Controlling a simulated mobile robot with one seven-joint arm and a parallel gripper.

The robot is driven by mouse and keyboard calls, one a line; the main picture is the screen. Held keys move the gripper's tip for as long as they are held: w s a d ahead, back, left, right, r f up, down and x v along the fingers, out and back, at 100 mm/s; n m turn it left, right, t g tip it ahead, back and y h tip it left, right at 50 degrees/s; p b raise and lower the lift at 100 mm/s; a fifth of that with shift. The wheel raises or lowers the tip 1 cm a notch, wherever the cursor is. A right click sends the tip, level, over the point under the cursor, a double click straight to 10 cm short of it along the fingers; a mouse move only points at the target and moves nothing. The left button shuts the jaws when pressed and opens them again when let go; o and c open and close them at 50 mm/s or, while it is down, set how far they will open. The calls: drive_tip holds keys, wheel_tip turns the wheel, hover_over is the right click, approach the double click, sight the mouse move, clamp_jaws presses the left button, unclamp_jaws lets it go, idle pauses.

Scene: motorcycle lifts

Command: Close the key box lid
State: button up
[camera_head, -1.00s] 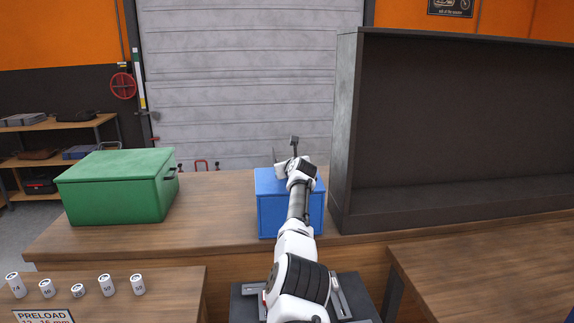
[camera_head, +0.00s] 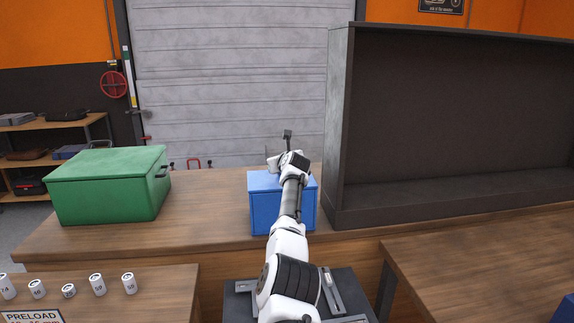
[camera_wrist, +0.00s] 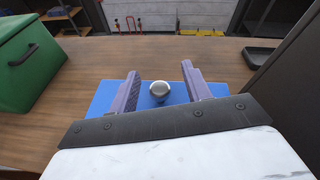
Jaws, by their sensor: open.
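A blue box (camera_head: 266,212), which I take to be the key box, stands on the wooden bench, partly hidden behind my arm. Its top looks roughly level in the head view; how far the lid is open I cannot tell. In the wrist view its blue top (camera_wrist: 104,98) lies below my fingers, with a round silver knob (camera_wrist: 159,90) showing between them. My gripper (camera_wrist: 160,72) is open, one finger on each side of the knob in the picture. Whether the fingers touch the box or knob is unclear. In the head view my gripper (camera_head: 287,139) is over the box's top.
A closed green box (camera_head: 105,190) with a dark handle stands on the bench to the left. A large dark open cabinet (camera_head: 340,130) stands close on the right. Several white cylinders (camera_head: 97,284) stand on the front left table. Bench between the green and blue boxes is clear.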

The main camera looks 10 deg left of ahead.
drive_tip(key=shift+s+d+b, duration=0.2)
drive_tip(key=shift+s+b, duration=0.3)
drive_tip(key=shift+b, duration=0.3)
drive_tip(key=shift+s+d+b, duration=0.15)
drive_tip(key=shift+s+b, duration=0.3)
drive_tip(key=shift+b, duration=0.35)
drive_tip(key=b+v, duration=0.4)
drive_tip(key=v, duration=0.7)
drive_tip(key=shift+r, duration=0.45)
drive_tip(key=shift+s+d, duration=0.15)
